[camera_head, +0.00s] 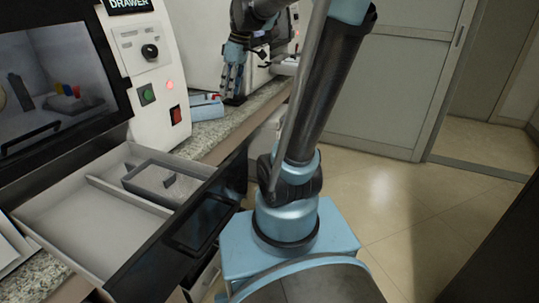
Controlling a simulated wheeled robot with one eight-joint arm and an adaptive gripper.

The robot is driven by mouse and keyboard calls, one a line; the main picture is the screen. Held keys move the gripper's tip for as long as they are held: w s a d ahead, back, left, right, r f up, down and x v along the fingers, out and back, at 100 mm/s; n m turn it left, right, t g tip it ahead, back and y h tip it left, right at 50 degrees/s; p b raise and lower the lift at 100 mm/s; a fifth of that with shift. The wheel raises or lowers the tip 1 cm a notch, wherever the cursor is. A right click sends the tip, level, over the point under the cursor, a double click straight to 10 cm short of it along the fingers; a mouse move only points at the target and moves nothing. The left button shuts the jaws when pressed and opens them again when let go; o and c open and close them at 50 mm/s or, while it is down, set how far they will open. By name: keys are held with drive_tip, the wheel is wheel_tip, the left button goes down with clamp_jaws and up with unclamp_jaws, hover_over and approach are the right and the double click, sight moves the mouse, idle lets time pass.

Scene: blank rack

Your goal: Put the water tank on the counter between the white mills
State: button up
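A small light-blue and white box-like object (206,108) sits on the speckled counter (219,134) between the two white machines; it may be the water tank, but it is too small to be sure. One white mill (148,75), labelled DRAWER, stands at the left with its drawer open. The other white mill (207,32) stands at the back, partly hidden by my arm. My gripper (234,99) points down over the counter, just right of the light-blue object. Whether its fingers touch the object or hold anything is unclear.
A grey sliding door (390,80) stands behind at the right. The floor (410,210) at the right is clear.

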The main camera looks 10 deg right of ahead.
drive_tip(key=s+d+f+m+h, duration=0.1)
drive_tip(key=s+d+f+m, duration=0.2)
drive_tip(key=s+f, duration=0.2)
drive_tip(key=s+d+f+m+t, duration=0.1)
drive_tip(key=s+d+f+m, duration=0.2)
drive_tip(key=s+f, duration=0.3)
drive_tip(key=s+d+f+m+h, duration=0.1)
drive_tip(key=s+d+f+m, duration=0.2)
drive_tip(key=s+f+m, duration=0.2)
drive_tip(key=s+f, duration=0.1)
drive_tip(key=s, duration=0.2)
drive_tip(key=shift+d+f+h, duration=0.2)
drive_tip(key=shift+f+h, duration=0.05)
drive_tip(key=shift+h, duration=0.05)
drive_tip(key=shift+w, duration=0.1)
drive_tip(key=shift+w+f, duration=0.2)
drive_tip(key=shift+w, duration=0.25)
drive_tip(key=shift+s, duration=0.15)
